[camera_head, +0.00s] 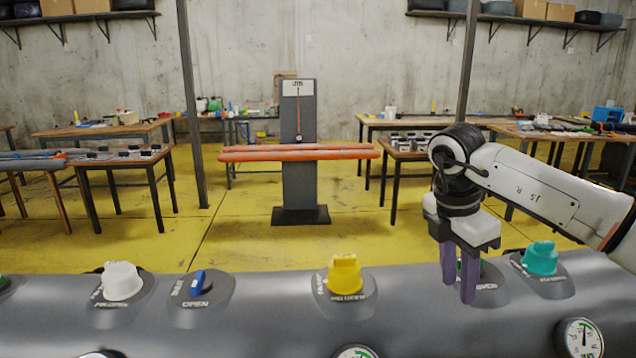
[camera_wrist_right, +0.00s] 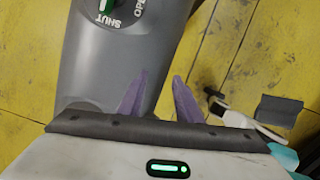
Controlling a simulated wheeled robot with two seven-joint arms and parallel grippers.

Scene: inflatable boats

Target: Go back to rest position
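My right gripper (camera_head: 459,288) hangs with its purple fingers pointing down at the right of the head view. Its fingers stand apart with nothing between them in the right wrist view (camera_wrist_right: 159,78). It is in front of a green knob on the grey inflatable tube (camera_head: 270,312) and partly hides that knob. In the wrist view a green knob (camera_wrist_right: 110,10) with SHUT and OPEN lettering lies beyond the fingertips, on the grey tube (camera_wrist_right: 100,65). I cannot tell whether the fingers touch the tube. My left gripper is not in view.
The tube also carries a white knob (camera_head: 122,280), a blue valve (camera_head: 198,285), a yellow knob (camera_head: 345,273), a teal knob (camera_head: 540,258) and a gauge (camera_head: 580,340). Beyond it, a grey lever stand (camera_head: 299,190) with orange bars stands on open yellow floor, with tables around.

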